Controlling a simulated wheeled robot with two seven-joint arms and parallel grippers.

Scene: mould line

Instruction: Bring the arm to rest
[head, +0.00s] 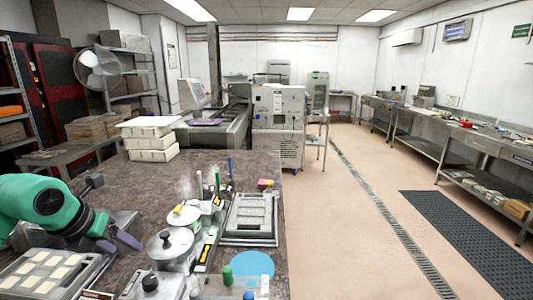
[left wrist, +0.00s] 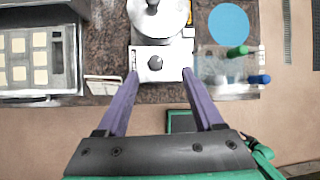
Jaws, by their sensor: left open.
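My left gripper (head: 126,246) is over the left front part of the dark speckled worktop (head: 95,192). It also shows in the left wrist view (left wrist: 160,76), with two purple fingers spread apart and nothing held between them. In that view the fingertips appear at either side of a metal box with a black knob (left wrist: 155,64). The same box (head: 152,284) shows at the front edge of the head view, below the gripper; I cannot tell the exact height between them. My right gripper is in neither view.
A tray of pale squares (head: 92,262) lies by my arm. White stacked boxes (head: 150,143) stand behind. The worktop's middle left is clearer.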

